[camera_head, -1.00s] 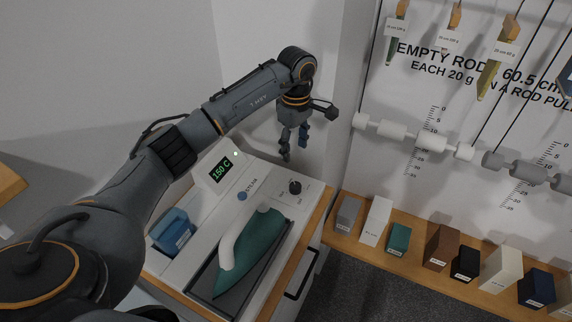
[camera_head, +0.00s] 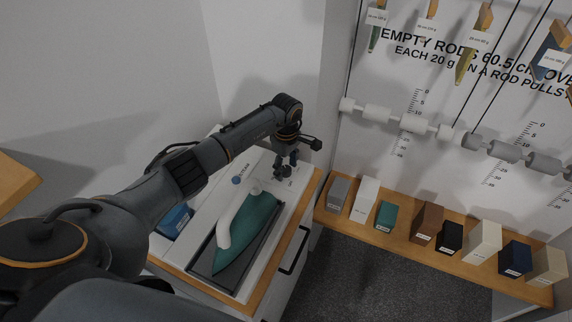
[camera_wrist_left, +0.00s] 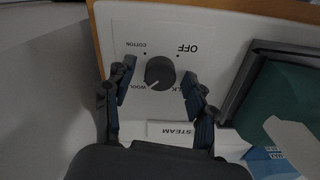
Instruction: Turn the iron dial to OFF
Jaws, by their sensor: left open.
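In the left wrist view the dark round dial (camera_wrist_left: 160,72) sits on a white panel marked OFF, COTTON and WOOL, with another label partly covered by a finger. Its pale pointer mark appears to face the WOOL side. My left gripper (camera_wrist_left: 158,95) is open, with one blue-padded finger on each side of the dial and visible gaps between. In the head view my left gripper (camera_head: 284,170) is low over the panel and hides the dial. The green iron (camera_head: 248,232) with a white handle lies in its dark tray. My right gripper is out of view.
A STEAM label (camera_wrist_left: 175,131) lies below the dial in the wrist view. A wooden shelf (camera_head: 330,214) with several blocks stands to the right, beneath a wall with hanging rods.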

